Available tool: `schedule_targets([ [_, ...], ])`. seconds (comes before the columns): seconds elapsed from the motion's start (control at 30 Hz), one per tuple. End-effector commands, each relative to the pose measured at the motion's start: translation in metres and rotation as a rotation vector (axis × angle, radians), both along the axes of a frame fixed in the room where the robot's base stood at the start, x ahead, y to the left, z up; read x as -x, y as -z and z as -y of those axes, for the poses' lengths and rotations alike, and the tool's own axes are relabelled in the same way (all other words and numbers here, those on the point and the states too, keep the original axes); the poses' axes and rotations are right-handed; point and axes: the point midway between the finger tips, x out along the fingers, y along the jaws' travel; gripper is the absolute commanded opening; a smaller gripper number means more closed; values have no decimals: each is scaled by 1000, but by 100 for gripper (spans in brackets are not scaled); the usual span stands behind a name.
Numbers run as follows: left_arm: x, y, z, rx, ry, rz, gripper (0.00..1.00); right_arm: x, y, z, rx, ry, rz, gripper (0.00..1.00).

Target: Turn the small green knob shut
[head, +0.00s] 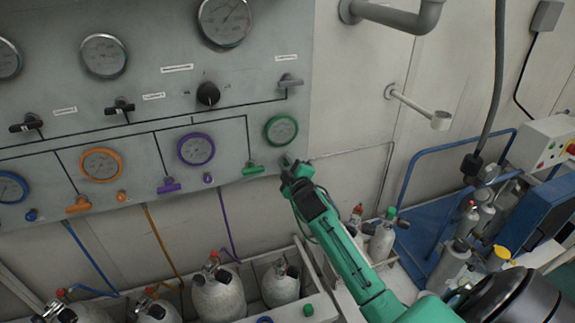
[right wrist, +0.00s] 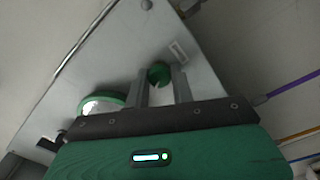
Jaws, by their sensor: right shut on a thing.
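The small green knob (right wrist: 158,72) sits on the grey panel near its edge, and shows between my fingertips in the right wrist view. My right gripper (head: 290,164) reaches up to the panel's lower right corner, just below the green-rimmed gauge (head: 281,131). It also shows in the right wrist view (right wrist: 163,83), its fingers shut on the small green knob. In the head view the gripper hides the knob. The knob's turn position cannot be told. My left gripper is not in view.
A green lever valve (head: 253,169) is left of my right gripper, with a purple valve (head: 169,186) further left. Gas cylinders (head: 281,283) stand below the panel. A wall bracket with a ring (head: 420,108) juts out at right.

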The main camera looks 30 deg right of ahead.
Motion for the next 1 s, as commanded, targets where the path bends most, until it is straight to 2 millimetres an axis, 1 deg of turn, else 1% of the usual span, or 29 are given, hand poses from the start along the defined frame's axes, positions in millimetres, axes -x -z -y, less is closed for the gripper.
schedule_targets([
  [0.2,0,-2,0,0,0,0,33,0,1,0,-189,0,42,1],
  [0.5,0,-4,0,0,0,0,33,0,2,0,-380,1,87,1],
  [0.7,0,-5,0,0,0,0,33,0,2,0,-451,2,104,1],
  [1.0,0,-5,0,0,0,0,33,0,2,1,-485,1,111,1],
])
